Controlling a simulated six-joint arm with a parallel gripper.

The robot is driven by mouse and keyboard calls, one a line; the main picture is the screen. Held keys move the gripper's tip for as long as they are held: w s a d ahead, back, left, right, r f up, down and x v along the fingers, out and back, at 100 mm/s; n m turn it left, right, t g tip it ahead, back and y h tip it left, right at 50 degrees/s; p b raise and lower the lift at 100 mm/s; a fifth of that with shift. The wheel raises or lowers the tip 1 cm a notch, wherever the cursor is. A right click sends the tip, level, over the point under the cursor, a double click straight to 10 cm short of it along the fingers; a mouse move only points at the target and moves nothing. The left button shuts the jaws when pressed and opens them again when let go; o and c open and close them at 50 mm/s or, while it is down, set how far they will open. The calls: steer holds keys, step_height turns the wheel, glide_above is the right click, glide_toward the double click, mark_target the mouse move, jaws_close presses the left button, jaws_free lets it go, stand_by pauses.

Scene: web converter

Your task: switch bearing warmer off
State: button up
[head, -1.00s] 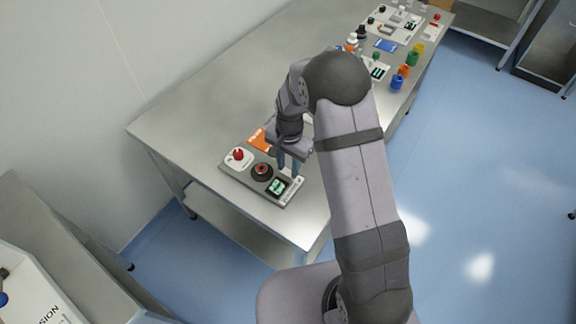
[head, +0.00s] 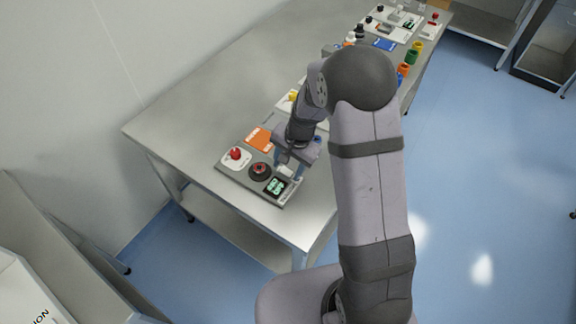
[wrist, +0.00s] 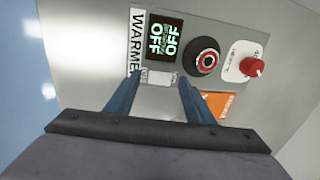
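The bearing warmer panel (head: 229,171) lies at the near end of the steel bench. Its label (wrist: 137,38) reads "WARME" in the wrist view, with the end cut off or hidden. The dark display (wrist: 164,40) shows green text reading "OFF". Beside it are a black round control with a red ring (wrist: 205,58) and a red knob (wrist: 252,66) on a white plate. A small white rectangular part (wrist: 160,78) sits below the display. My gripper (wrist: 160,80) has its blue fingers apart, one on each side of this white part; contact is unclear.
An orange card (head: 259,139) lies beside the panel. Farther along the bench are a blue card (head: 384,44), coloured cylinders (head: 411,56) and other panels. The bench's left stretch (head: 215,95) is bare.

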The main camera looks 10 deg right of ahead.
step_height(320, 180, up, 7)
steer(key=s+d+b, duration=0.1)
steer(key=shift+r, duration=0.15)
stand_by(0.5)
stand_by(0.4)
steer(key=s+f+n+g, duration=0.1)
steer(key=s+n, duration=0.1)
steer(key=s, duration=0.2)
steer(key=s+d+f+n+g, duration=0.1)
steer(key=s+n, duration=0.2)
steer(key=s, duration=0.1)
steer(key=s+f+n+h, duration=0.1)
steer(key=s+n, duration=0.1)
steer(key=s, duration=0.2)
steer(key=shift+d+f+g, duration=0.35)
steer(key=shift+d+g, duration=0.05)
steer(key=s+d+r+n+t, duration=0.1)
steer(key=s+r+n, duration=0.1)
steer(key=s+r, duration=0.3)
steer(key=shift+s+r+h, duration=0.25)
steer(key=shift+s+h, duration=0.05)
steer(key=shift+s, duration=1.2)
